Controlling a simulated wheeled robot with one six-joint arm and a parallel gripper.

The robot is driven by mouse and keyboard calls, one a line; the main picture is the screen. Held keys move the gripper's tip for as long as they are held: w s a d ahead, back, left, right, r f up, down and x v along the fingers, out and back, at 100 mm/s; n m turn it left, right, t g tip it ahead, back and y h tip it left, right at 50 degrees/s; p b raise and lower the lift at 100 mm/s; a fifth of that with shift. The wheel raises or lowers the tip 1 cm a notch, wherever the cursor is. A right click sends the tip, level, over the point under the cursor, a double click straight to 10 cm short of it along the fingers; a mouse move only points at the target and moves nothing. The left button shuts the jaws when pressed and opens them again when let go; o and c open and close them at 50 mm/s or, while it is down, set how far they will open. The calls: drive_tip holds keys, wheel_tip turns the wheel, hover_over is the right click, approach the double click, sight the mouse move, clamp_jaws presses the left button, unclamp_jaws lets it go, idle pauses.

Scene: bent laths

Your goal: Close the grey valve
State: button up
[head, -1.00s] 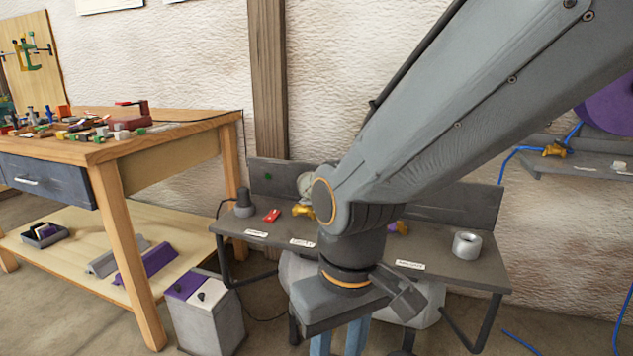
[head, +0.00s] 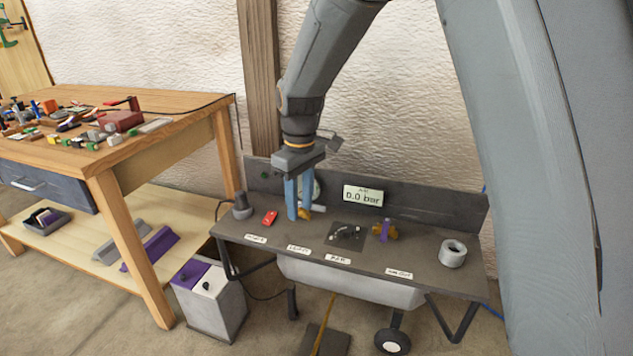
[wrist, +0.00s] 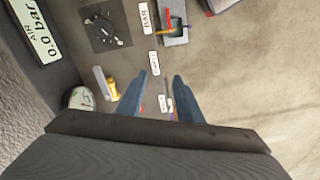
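The grey valve has a brass-yellow body (head: 306,213) and a light grey lever (head: 319,209). It stands on the dark bench in the head view, partly hidden by my gripper. In the wrist view its grey lever (wrist: 99,78) and yellow body (wrist: 113,90) lie just left of my fingers. My gripper (head: 298,214) points down with blue fingers beside the valve. In the wrist view the fingers (wrist: 162,76) are apart, with no valve part between them. Whether a finger touches the valve I cannot tell.
A display (head: 363,195) reads 0.0 bar. A second valve with a purple lever (head: 386,230), a black dial plate (head: 346,232), a red switch (head: 269,217), a dark cylinder (head: 243,206) and a grey ring (head: 453,252) share the bench (head: 420,258). A wooden table (head: 170,104) stands left.

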drive_tip(key=w+d+n+p, duration=0.2)
drive_tip(key=w+p, duration=0.4)
drive_tip(key=w, duration=0.3)
drive_tip(key=n+p, duration=0.2)
drive_tip(key=p, duration=0.3)
approach(316, 206)
drive_tip(key=shift+s+f, duration=0.15)
drive_tip(key=shift+f+p, duration=0.9)
drive_tip(key=shift+f, duration=2.65)
clamp_jaws()
